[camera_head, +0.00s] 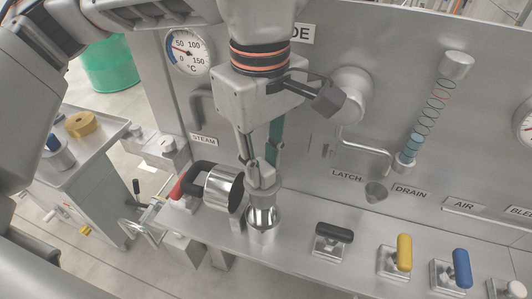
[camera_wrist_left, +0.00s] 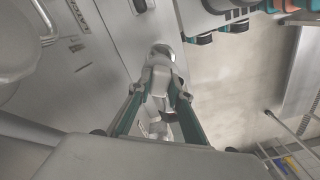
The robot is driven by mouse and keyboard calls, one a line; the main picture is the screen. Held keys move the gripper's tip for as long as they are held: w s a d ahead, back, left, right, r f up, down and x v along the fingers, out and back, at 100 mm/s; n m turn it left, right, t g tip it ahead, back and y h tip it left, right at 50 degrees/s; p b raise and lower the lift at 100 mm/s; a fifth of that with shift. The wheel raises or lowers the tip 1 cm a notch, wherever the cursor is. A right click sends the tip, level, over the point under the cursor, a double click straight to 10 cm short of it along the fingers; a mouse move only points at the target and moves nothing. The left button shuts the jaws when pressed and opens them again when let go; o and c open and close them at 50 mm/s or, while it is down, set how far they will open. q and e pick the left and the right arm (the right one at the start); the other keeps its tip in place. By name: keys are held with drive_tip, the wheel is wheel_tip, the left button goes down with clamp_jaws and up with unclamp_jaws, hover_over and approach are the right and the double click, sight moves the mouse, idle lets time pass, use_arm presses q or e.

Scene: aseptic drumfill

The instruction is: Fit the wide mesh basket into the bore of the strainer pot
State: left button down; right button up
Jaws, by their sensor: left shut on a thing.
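The strainer pot (camera_head: 263,235) is a short shiny metal cylinder, upright on the steel ledge, with its open bore facing up. My left gripper (camera_head: 262,183) comes down from above, its fingertips shut directly over the pot's mouth. The wide mesh basket is hard to make out; the fingertips and pot rim hide most of what the gripper holds, and I cannot tell how deep it sits in the bore. In the left wrist view the gripper (camera_wrist_left: 160,82) also shows closed, with shiny metal around the tips. My right gripper is not in view.
A shiny round cap (camera_head: 222,188) with a red-and-black handle (camera_head: 189,180) stands close left of the pot. Black (camera_head: 333,236), yellow (camera_head: 404,252) and blue (camera_head: 461,268) handles line the ledge to the right. The steel panel (camera_head: 310,160) rises behind.

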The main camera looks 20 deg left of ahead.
use_arm(q)
drive_tip(key=shift+s, duration=0.15)
drive_tip(key=shift+d+f, duration=0.1)
drive_tip(key=shift+f+b, duration=0.55)
drive_tip(key=shift+f, duration=0.05)
wheel_tip(320, 180, down, 2)
drive_tip(key=shift+f+b, duration=0.1)
drive_tip(key=shift+b, duration=0.6)
drive_tip(key=shift+f, duration=0.35)
drive_tip(key=shift+r, duration=0.1)
